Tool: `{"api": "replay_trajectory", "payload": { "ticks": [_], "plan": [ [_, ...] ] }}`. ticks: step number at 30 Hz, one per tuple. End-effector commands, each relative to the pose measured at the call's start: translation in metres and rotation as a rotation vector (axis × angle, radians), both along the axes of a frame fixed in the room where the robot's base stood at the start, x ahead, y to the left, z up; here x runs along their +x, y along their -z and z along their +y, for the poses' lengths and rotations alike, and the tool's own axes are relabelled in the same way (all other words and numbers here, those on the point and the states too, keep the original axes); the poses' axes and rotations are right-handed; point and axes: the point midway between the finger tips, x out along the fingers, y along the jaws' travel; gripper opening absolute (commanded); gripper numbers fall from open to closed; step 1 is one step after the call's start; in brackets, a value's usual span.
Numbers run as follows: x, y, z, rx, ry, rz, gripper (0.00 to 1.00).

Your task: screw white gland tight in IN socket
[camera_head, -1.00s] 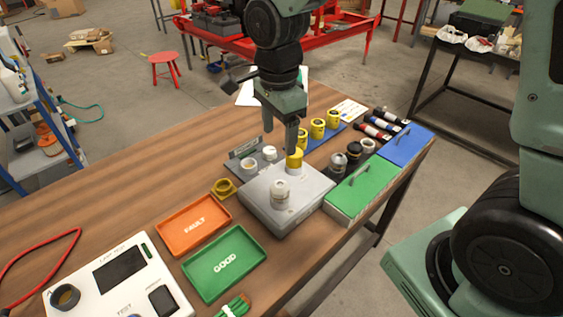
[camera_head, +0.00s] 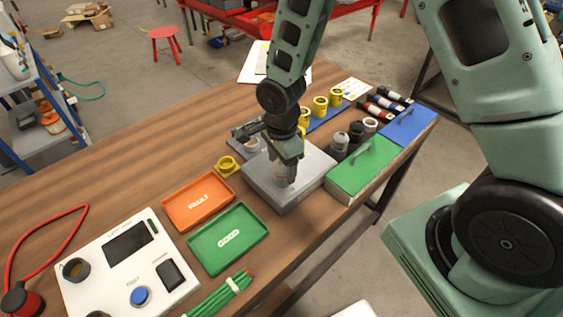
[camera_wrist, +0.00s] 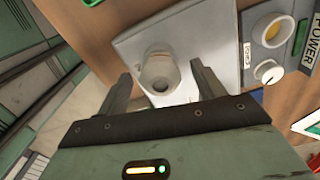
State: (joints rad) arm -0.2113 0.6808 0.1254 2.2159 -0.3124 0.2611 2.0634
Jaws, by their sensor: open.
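A whitish gland (camera_wrist: 159,72) stands upright on top of the pale grey box (camera_wrist: 140,45) in the wrist view. My gripper (camera_wrist: 161,76) is open, with one finger on either side of the gland and a visible gap to each. In the head view my gripper (camera_head: 285,176) is pointed down over the grey box (camera_head: 262,188) and mostly hides the gland. The socket under the gland is hidden, and I cannot read an IN label or tell how far the gland is screwed in.
A yellow ring (camera_head: 228,166) lies left of the box. An orange FAULT tray (camera_head: 188,222) and a green GOOD tray (camera_head: 218,262) lie in front. A green lidded case (camera_head: 345,190) is close on the right. Dark and pale fittings (camera_head: 340,141) stand behind it.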

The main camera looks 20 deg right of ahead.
Motion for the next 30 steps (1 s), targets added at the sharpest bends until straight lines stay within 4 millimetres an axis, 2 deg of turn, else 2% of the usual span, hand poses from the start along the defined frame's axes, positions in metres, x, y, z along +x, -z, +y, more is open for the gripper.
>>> {"api": "replay_trajectory", "payload": {
  "ticks": [10,11,15,16,17,18,20,25,30],
  "plan": [
    [0.0001,0.0041,0.0001,0.0,0.001,-0.001,0.68],
    [0.0001,0.004,0.0001,0.0,0.001,-0.001,0.63],
    [0.0001,0.0039,0.0001,0.0,0.001,0.0,0.24],
    [0.0,0.0039,0.0001,0.0,0.001,0.0,0.19],
    [0.0001,0.0039,0.0001,0.0,0.001,0.0,0.19],
    [0.0,0.0039,0.0001,0.0,0.0,0.0,0.37],
    [0.0,0.0038,0.0,0.0,0.0,0.0,0.21],
    [0.0001,0.0048,0.0003,0.0,0.035,-0.001,0.21],
    [-0.0002,0.0048,0.0008,-0.001,0.239,-0.001,0.21]
  ]
}}
